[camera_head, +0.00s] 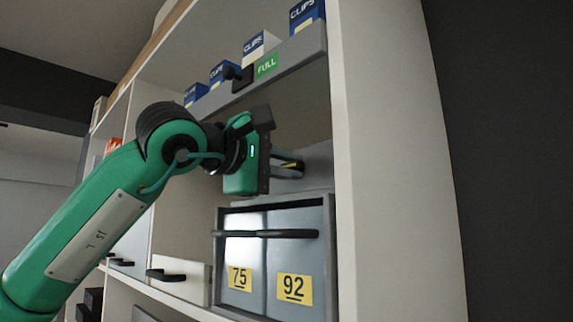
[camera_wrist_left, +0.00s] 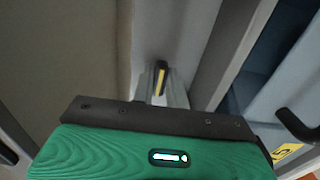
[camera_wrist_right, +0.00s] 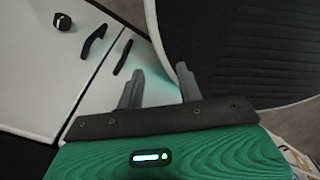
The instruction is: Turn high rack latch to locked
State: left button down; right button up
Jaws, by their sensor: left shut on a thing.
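The latch handle (camera_wrist_left: 161,76) is dark with a yellow stripe. In the head view the yellow-striped handle (camera_head: 289,166) shows above the grey-blue bins. My left gripper (camera_head: 292,168) is shut on this handle, with a finger on each side of it; the fingers also show in the left wrist view. The gripper body and fingers hide most of the latch, and I cannot tell whether it is locked. My right gripper (camera_wrist_right: 158,84) shows only in its own wrist view. Its fingers are apart with nothing between them.
Bins numbered 75 and 92 (camera_head: 294,288) stand below my left gripper, with a dark bar handle in front. Above is a shelf edge with a green FULL label (camera_head: 266,65) and CLIPS boxes (camera_head: 261,46). A white upright (camera_head: 385,150) stands to the right. White cabinet doors (camera_wrist_right: 25,80) are near my right gripper.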

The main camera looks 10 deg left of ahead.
dwell(0.3)
pick_arm(q)
jog(key=c, duration=1.4)
grip_release()
jog(key=shift+d, duration=0.1)
jog(key=shift+s+a+f+b, duration=0.1)
jog(key=shift+s+a+b, duration=0.25)
jog(key=shift+s+a, duration=0.1)
jog(key=b+v, duration=0.4)
jog(key=v, duration=0.8)
jog(key=shift+s, duration=0.3)
